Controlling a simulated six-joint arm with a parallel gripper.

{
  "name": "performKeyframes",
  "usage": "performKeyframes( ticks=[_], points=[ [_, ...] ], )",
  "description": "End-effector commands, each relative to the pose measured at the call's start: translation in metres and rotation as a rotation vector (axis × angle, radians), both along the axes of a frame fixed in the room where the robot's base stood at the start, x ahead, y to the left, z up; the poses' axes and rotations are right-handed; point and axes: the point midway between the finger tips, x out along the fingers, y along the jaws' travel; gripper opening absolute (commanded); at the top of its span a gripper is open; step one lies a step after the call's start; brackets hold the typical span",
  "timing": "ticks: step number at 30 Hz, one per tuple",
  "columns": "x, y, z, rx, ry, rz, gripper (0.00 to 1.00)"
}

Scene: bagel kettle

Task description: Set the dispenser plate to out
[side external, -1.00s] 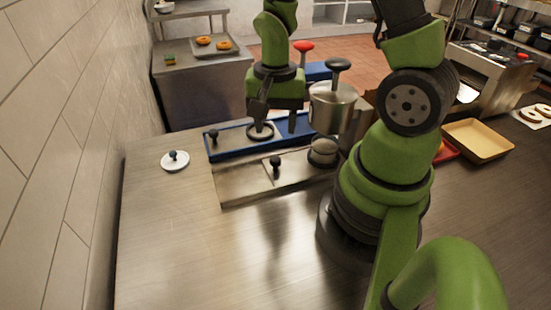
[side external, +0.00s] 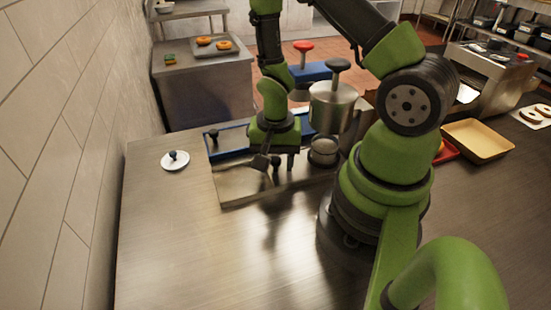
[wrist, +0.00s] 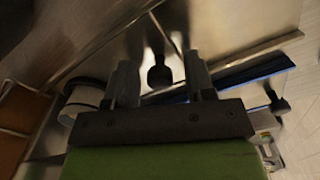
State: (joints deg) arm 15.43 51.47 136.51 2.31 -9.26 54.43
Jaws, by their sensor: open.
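A flat steel plate (side external: 240,187) lies at the front of the work area, beside a blue tray (side external: 228,143). A black knob (side external: 276,164) stands on the steel plate; in the wrist view the knob (wrist: 159,75) shows between my fingers. My gripper (side external: 275,162) is open and points down over the steel plate, one finger on each side of the knob. I cannot tell whether either finger touches it. I cannot tell for certain which plate is the dispenser plate. A second black knob (side external: 213,136) stands at the left end of the blue tray.
A steel canister with a black-topped plunger (side external: 333,103) stands behind right. A round steel cap (side external: 323,150) sits at the right end of the plate. A white lid (side external: 175,161) lies at left. A tan tray (side external: 478,141) lies at right. The front counter is clear.

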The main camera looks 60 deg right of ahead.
Motion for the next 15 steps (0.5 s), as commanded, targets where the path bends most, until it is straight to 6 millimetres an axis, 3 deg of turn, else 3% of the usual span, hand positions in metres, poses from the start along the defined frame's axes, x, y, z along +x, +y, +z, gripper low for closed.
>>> performKeyframes(
  ticks=[4,10,15],
  points=[
    [0.0001,0.0000,0.0002,0.000,0.000,0.000,0.47],
    [0.0000,0.0000,0.0003,0.000,0.000,0.000,0.01],
    [0.0010,0.0009,0.0003,0.000,0.000,0.001,0.00]
  ],
)
